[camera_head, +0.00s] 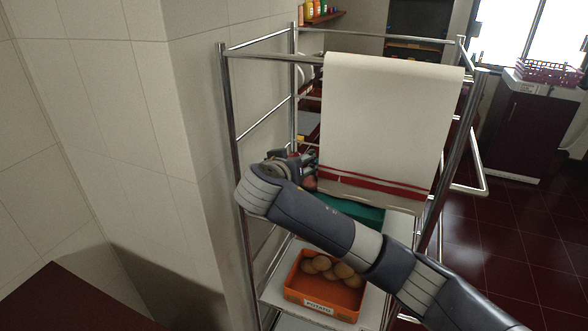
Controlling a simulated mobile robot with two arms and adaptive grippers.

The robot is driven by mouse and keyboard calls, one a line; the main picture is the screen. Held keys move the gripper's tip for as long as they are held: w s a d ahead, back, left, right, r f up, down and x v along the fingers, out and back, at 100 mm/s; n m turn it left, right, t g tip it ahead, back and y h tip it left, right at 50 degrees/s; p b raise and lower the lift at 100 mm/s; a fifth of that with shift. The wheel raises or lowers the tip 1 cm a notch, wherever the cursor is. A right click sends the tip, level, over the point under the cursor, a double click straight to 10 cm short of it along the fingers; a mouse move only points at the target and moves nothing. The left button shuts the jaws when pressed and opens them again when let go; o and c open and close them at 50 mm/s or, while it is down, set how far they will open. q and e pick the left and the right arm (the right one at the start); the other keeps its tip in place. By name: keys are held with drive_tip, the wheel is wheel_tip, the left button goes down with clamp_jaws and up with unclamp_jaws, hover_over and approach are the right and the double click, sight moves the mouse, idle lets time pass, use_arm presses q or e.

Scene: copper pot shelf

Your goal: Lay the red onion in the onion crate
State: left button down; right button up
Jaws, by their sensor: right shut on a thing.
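My right gripper (306,162) reaches into the metal rack from the lower right and is shut. A small reddish-brown round thing (310,183), likely the red onion, shows just below its fingers, partly hidden by my wrist. A teal crate (362,210) sits on the shelf just below and right of the gripper; my forearm covers its front, so any label and contents are hidden. I cannot tell whether it is the onion crate. My left gripper is out of view.
An orange crate (348,311) labelled as potato holds several brown potatoes on the lower shelf. A cream cloth with red stripes (390,120) hangs over the rack's upper rail. Metal posts (231,125) frame the rack; a tiled wall (110,110) stands close on its left.

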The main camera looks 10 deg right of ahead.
wheel_tip(320, 180, down, 3)
drive_tip(key=shift+r+p, duration=0.15)
drive_tip(key=shift+p, duration=0.8)
drive_tip(key=shift+f, duration=0.4)
drive_tip(key=shift+f+b, duration=0.55)
drive_tip(key=shift+f, duration=0.1)
drive_tip(key=o, duration=0.9)
